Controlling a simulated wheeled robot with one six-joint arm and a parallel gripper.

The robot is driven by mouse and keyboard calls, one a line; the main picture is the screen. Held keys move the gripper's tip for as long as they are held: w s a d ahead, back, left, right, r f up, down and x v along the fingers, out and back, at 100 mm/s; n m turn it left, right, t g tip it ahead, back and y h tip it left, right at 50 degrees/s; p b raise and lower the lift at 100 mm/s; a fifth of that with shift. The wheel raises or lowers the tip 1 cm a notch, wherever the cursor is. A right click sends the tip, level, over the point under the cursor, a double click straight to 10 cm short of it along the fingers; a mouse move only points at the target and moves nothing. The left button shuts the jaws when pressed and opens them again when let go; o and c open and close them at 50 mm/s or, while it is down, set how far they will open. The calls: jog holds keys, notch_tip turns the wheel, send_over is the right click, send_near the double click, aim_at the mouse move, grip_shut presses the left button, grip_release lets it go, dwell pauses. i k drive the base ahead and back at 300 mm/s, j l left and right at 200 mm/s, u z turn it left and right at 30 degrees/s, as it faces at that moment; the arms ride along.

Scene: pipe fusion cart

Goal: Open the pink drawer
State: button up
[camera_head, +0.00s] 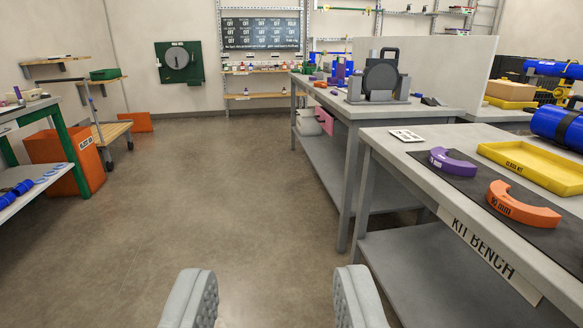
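A pink drawer front (324,121) shows under the top of the farther grey workbench (433,107), at its left side toward the back. It is small in the camera_head view, and I cannot tell whether it is shut or partly pulled out. Grey rounded shapes (306,124) sit beside it to the left. My gripper (275,300) is at the bottom of the view, with its two grey fingers wide apart and nothing between them. It is far from the pink drawer, over the floor.
The kit bench (378,139) stands near on the right, holding a purple ring piece (453,163), an orange ring piece (522,206) and a yellow tray (540,165). An orange bin (67,165) is at left. The floor (220,180) between is clear.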

aim_at(323, 118)
jog(key=i, duration=3.4)
jog(key=i+z, duration=0.2)
jog(key=i, duration=0.3)
jog(key=i+j+z, duration=0.15)
jog(key=i, duration=0.3)
jog(key=i+j+z, duration=0.2)
jog(key=i, duration=0.3)
jog(key=i+j+z, duration=0.2)
jog(key=i, duration=0.25)
jog(key=j, duration=0.1)
